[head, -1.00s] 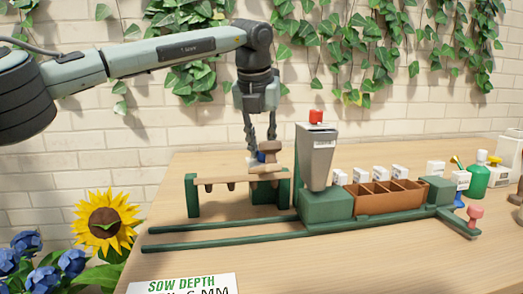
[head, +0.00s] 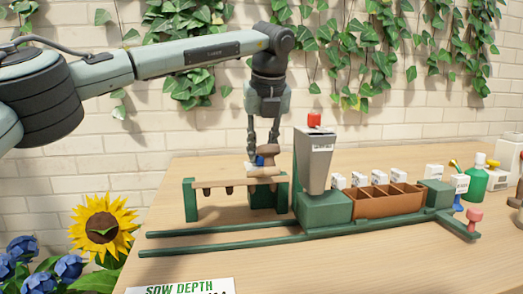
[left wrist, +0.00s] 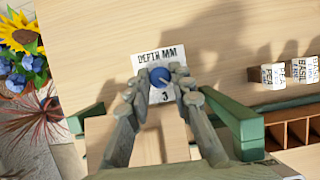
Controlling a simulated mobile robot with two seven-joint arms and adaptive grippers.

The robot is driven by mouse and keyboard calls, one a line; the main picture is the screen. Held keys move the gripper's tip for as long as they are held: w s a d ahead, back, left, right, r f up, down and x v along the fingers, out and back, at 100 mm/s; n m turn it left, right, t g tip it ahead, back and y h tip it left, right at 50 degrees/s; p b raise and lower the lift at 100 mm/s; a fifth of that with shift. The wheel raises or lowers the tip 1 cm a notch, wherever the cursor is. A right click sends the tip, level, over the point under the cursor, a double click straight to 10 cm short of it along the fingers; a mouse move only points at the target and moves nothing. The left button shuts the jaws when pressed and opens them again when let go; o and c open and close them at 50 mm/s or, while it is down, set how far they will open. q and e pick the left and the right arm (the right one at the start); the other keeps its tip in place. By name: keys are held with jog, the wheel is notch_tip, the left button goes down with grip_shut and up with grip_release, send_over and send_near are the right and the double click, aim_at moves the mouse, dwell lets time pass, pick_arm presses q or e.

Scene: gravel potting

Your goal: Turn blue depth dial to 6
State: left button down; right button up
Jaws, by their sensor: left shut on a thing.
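The blue depth dial (left wrist: 160,76) sits on a white card (left wrist: 147,58) marked "DEPTH MM", with a 3 readable below the dial. A pale pointer mark shows on the dial's face; its exact reading is too small to tell. My left gripper (left wrist: 160,90) has a finger on each side of the dial and is shut on it. My right gripper is not in view.
A grey hopper (head: 314,160) with a red top stands close right, beside a brown sectioned tray (head: 365,208). Green rails (head: 220,232) run along the front. White seed packets stand behind the tray.

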pick_arm(q)
jog(key=c, duration=1.3)
grip_release()
jog(key=shift+c, duration=0.2)
jog(key=shift+r, duration=0.1)
jog(key=v, duration=1.2)
